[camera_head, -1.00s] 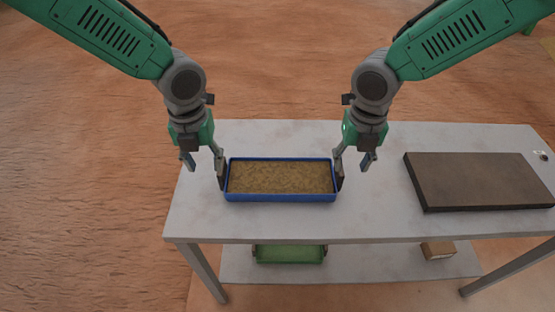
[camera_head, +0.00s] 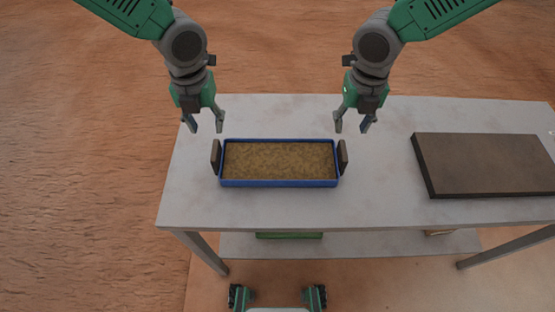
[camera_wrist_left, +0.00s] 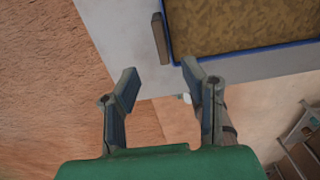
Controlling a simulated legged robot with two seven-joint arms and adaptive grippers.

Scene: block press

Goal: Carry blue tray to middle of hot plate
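The blue tray (camera_head: 280,184) holds a brown grainy fill and sits on the grey table, left of its middle. It has an upright dark handle at each end, the left handle (camera_head: 215,157) and the right handle (camera_head: 342,157). In the left wrist view the tray's blue rim (camera_wrist_left: 250,50) and left handle (camera_wrist_left: 160,38) show at the top. My left gripper (camera_head: 205,128) is open and empty, above and behind the left handle. My right gripper (camera_head: 351,128) is open and empty, above and behind the right handle. The dark hot plate (camera_head: 485,163) lies on the table at the right.
The grey table (camera_head: 380,200) is clear between tray and hot plate. On its lower shelf, a green tray (camera_head: 290,235) and a small brown box (camera_head: 438,233) show partly under the tabletop edge. Bare brown ground lies around.

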